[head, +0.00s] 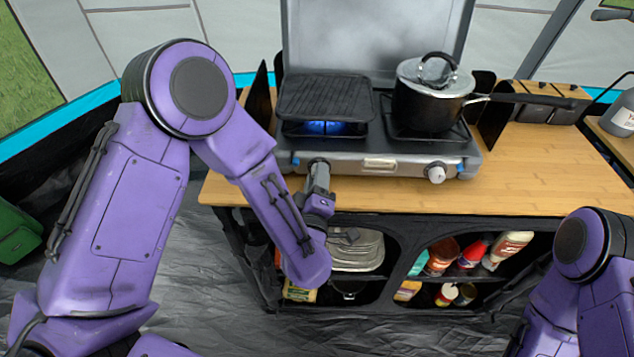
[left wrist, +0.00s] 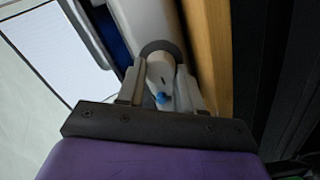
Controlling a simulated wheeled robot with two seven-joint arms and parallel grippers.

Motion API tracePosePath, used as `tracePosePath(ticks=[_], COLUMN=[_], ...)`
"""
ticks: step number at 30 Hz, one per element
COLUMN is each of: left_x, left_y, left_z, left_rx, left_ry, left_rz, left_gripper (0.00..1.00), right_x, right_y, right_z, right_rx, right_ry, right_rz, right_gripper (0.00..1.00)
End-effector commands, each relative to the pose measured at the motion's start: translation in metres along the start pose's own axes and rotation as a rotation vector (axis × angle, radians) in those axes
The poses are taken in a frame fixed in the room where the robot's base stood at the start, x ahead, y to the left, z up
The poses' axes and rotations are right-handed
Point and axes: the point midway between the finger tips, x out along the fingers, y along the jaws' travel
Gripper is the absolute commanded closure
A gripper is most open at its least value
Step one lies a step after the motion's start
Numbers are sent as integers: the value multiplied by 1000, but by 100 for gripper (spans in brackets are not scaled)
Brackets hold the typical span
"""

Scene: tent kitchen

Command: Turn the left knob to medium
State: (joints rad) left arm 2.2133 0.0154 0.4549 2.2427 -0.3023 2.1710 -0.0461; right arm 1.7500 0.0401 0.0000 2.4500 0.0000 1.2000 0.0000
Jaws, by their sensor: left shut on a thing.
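The camping stove (head: 375,158) stands on the wooden counter with its lid up. Its left knob is hidden behind my gripper in the head view; in the left wrist view the white knob (left wrist: 160,72) shows between the fingers. My left gripper (head: 318,168) reaches the stove's front panel and is shut on this knob. A blue flame (head: 326,127) burns under the black griddle (head: 325,98) on the left burner. The right knob (head: 436,174) is white and free. My right arm shows at the lower right, but its gripper is out of view.
A lidded black pot (head: 430,95) sits on the right burner, its handle pointing right.

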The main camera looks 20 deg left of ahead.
Motion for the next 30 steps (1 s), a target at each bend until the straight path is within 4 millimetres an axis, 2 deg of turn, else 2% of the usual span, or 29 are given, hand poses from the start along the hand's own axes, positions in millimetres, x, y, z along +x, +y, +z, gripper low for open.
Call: tracePosePath(ticks=[3,12,30], left_x=[0,0,0], left_y=[-2,-2,-1], left_z=[2,1,1], left_rx=[-83,-229,-276], left_ry=[4,11,13], left_rz=[3,9,9], left_gripper=[95,95,95], right_x=[8,17,19], right_y=[-1,-2,-2], right_z=[3,7,8], right_rx=[0,0,0], right_ry=[0,0,0], right_rz=[0,0,0], right_gripper=[56,56,56])
